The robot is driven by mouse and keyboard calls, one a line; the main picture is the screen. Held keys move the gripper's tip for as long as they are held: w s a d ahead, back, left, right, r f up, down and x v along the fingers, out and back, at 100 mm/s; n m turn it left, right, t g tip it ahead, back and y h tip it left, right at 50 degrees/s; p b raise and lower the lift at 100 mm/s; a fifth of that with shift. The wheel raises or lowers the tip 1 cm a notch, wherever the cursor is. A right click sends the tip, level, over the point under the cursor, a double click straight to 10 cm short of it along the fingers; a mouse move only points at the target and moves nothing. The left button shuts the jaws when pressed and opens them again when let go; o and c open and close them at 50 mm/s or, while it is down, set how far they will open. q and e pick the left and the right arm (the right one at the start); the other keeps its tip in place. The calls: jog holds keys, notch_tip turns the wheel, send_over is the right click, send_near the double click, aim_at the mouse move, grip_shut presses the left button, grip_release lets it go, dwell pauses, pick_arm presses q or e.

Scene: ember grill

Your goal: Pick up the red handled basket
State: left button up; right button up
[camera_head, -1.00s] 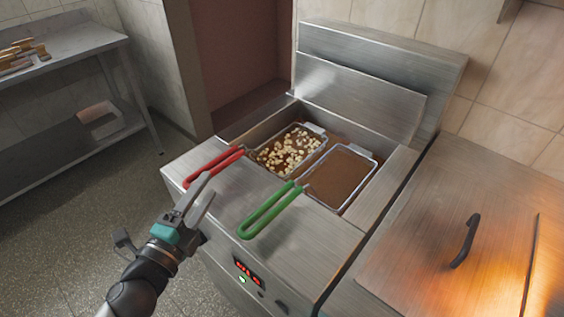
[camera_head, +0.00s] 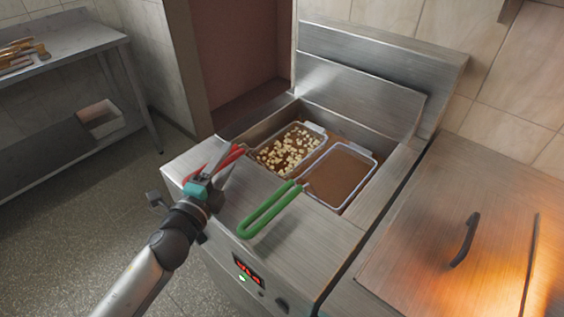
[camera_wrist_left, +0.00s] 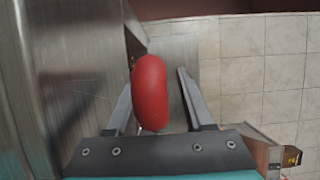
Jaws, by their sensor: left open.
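The red handled basket (camera_head: 288,148) sits in the left side of the fryer and holds pale cubes in brown oil. Its red handle (camera_head: 231,154) reaches out over the fryer's front edge. My left gripper (camera_head: 222,166) is open at the outer end of this handle and partly covers it in the head view. In the left wrist view the rounded red handle end (camera_wrist_left: 150,93) shows between the two open fingers, with a gap to the right finger. Whether it touches the left finger is unclear. My right gripper is not in view.
A second basket with a green handle (camera_head: 268,210) sits just right of the red one in the fryer (camera_head: 300,222). A steel lid with a dark handle (camera_head: 465,240) and an orange glow are at right. A steel table (camera_head: 75,55) stands at far left.

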pick_arm(q)
jog(key=shift+w, duration=0.15)
jog(key=shift+c, duration=0.4)
grip_shut()
dwell(0.9)
jog(key=shift+r, duration=0.1)
